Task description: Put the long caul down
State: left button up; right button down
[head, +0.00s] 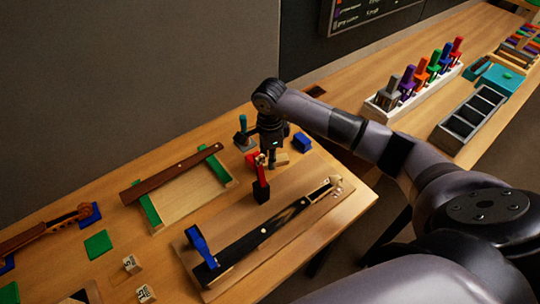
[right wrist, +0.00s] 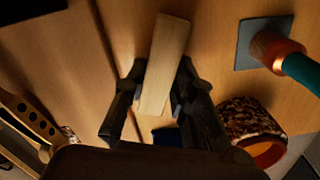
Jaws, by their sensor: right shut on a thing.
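My right gripper (head: 272,161) is low over the far right part of the bench. In the right wrist view its two dark fingers (right wrist: 161,88) are shut on a plain pale wooden strip, the long caul (right wrist: 166,50). The strip runs between the fingers and sticks out beyond them. In the head view a short pale piece of wood (head: 282,159) shows just right of the fingertips; it looks like part of the caul. The gripper hides the rest. I cannot tell whether the caul touches the bench. My left gripper is not in view.
A teal-handled tool on a grey base (head: 243,138), a blue block (head: 302,142) and a red clamp (head: 260,180) stand close around the gripper. A dark fingerboard (head: 265,230) lies in front. A speckled jar (right wrist: 250,125) is near in the wrist view.

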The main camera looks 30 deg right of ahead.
jog(key=shift+f, duration=0.1)
jog(key=c, duration=1.3)
grip_release()
jog(key=shift+c, duration=0.2)
jog(key=shift+r, duration=0.45)
notch_tip(320, 180, up, 12)
jog(key=b, duration=0.3)
jog(key=shift+f, duration=0.25)
